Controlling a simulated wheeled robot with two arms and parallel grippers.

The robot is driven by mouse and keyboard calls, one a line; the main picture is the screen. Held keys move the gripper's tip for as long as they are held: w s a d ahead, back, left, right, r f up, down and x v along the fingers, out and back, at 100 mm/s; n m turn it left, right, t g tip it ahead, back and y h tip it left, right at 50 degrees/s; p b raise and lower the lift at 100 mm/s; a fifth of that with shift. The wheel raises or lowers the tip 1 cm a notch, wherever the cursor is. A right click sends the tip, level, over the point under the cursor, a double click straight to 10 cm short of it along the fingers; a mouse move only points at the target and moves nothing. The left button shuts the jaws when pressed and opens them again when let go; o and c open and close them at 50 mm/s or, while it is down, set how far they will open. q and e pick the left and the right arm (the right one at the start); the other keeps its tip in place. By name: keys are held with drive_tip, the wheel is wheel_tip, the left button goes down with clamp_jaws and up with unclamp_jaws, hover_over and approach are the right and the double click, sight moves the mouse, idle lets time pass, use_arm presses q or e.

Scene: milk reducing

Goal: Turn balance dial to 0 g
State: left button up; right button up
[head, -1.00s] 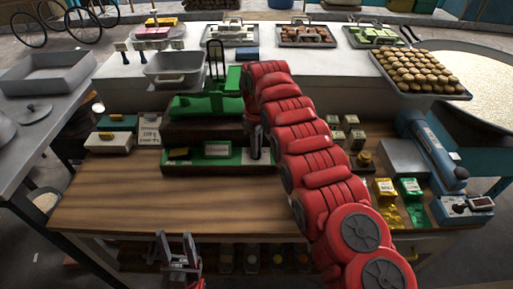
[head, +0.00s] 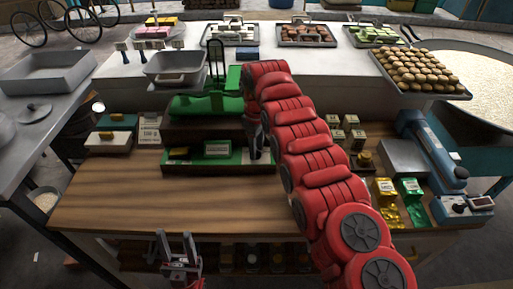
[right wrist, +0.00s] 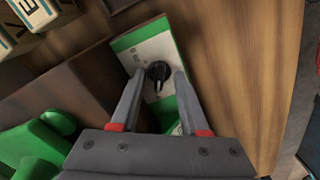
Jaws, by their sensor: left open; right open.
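The green balance (head: 205,105) stands on the wooden bench, with a low green-and-white front panel (head: 217,149) before it. The dial (right wrist: 158,71) is a black knob on a white plate in the right wrist view; its pointer reading is too small to read. My right gripper (head: 256,152) reaches down to the right end of the panel and hides the dial in the head view. In the right wrist view my right gripper's open fingers (right wrist: 158,82) stand on either side of the knob; I cannot tell whether they touch it. My left gripper (head: 175,240) is open and empty at the bench's front edge.
Small boxes (head: 350,122) and a blue device (head: 435,150) stand to the right of my right arm. White and green boxes (head: 110,141) stand left of the balance. The front of the wooden bench (head: 150,205) is clear.

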wheel_tip(320, 180, up, 17)
drive_tip(key=p, duration=1.4)
drive_tip(key=shift+p, duration=0.35)
drive_tip(key=shift+r, duration=0.1)
